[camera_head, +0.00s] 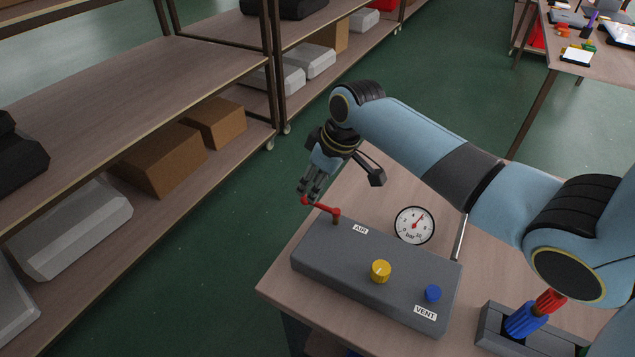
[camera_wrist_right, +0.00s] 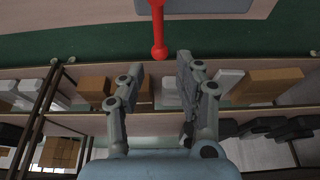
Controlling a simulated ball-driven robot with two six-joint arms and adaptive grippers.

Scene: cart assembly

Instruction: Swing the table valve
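The table valve is a red lever (camera_head: 322,207) at the back left corner of a grey panel box (camera_head: 345,273), beside the AIR label (camera_head: 360,230). The lever points left, past the box edge. My right gripper (camera_head: 304,194) is at the lever's free end. In the right wrist view the right gripper (camera_wrist_right: 159,65) has its two fingers apart. The red lever (camera_wrist_right: 157,28) comes down from the top, its round end level with the gap between the fingertips. I cannot tell whether a finger touches it. My left gripper is not in view.
A pressure gauge (camera_head: 414,225) stands behind the box. A yellow knob (camera_head: 380,271) and a blue button (camera_head: 433,293) sit on the box. A grey holder (camera_head: 490,321) with blue and red tools is at the right. Shelves (camera_head: 150,75) stand left across open floor.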

